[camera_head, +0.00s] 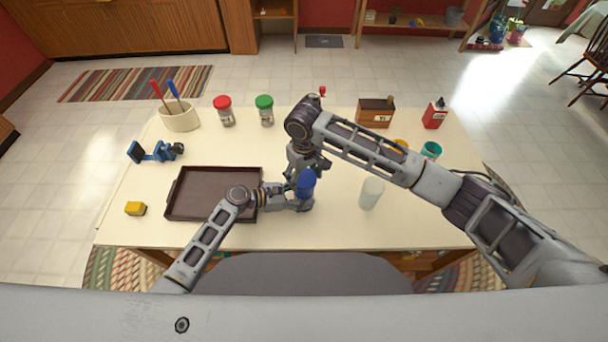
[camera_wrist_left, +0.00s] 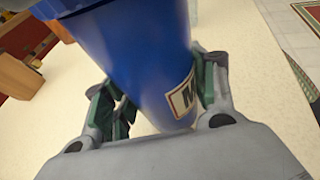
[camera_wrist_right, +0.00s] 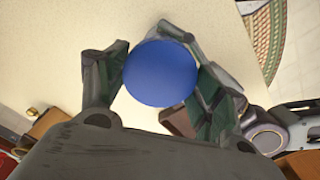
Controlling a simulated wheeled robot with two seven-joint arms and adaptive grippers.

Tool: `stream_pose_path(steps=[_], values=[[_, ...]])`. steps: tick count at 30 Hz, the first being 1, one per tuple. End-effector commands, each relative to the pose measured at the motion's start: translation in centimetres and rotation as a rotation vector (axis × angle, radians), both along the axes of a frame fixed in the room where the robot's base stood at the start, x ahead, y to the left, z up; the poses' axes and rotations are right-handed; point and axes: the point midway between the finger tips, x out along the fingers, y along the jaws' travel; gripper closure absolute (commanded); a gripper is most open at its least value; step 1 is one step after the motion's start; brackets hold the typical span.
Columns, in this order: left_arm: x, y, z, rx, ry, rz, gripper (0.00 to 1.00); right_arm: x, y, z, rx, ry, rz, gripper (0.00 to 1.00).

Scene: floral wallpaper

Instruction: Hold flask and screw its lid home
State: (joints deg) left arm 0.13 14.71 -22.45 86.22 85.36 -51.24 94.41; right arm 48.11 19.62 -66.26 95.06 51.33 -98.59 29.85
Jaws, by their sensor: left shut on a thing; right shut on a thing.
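The blue flask (camera_head: 307,196) stands upright near the middle of the table, right of the brown tray. Its body fills the left wrist view (camera_wrist_left: 140,50), with part of a label showing. My left gripper (camera_head: 298,201) is shut around the flask's body from the left. The blue round lid (camera_wrist_right: 160,73) sits between the fingers of my right gripper (camera_wrist_right: 155,82), seen from above in the right wrist view. My right gripper is shut on it, above my left gripper.
The brown tray (camera_head: 214,171) is empty. A translucent cup (camera_head: 371,193) stands to the right. Red-lidded (camera_head: 224,111) and green-lidded jars (camera_head: 265,110), a wooden box (camera_head: 375,113) and a red can (camera_head: 434,114) stand at the back. A yellow block (camera_head: 135,209) lies front left.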

Motion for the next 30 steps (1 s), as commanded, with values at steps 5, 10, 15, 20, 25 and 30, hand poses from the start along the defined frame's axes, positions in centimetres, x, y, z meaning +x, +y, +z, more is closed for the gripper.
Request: stream_pose_path(steps=[5,10,15,20,25,30], values=[[-0.03,-0.01,-0.03,0.000,0.001,0.000,0.66,-0.02,0.03,0.01,0.000,0.000,-0.107,0.50],[-0.03,0.00,-0.04,0.000,0.001,0.000,0.66,-0.02,0.03,0.00,0.000,0.000,-0.150,0.50],[-0.02,0.01,-0.04,0.000,0.001,0.000,0.66,-0.01,0.03,0.02,0.000,0.000,-0.150,0.50],[-0.02,0.01,-0.04,0.001,0.001,0.000,0.66,0.00,0.02,0.03,0.000,0.000,-0.149,0.16],[-0.02,0.01,-0.04,0.001,0.001,0.000,0.66,0.00,0.02,0.02,0.000,0.000,-0.149,0.15],[-0.02,0.01,-0.04,0.001,0.001,0.000,0.66,0.01,0.01,0.02,0.000,0.000,-0.147,0.15]])
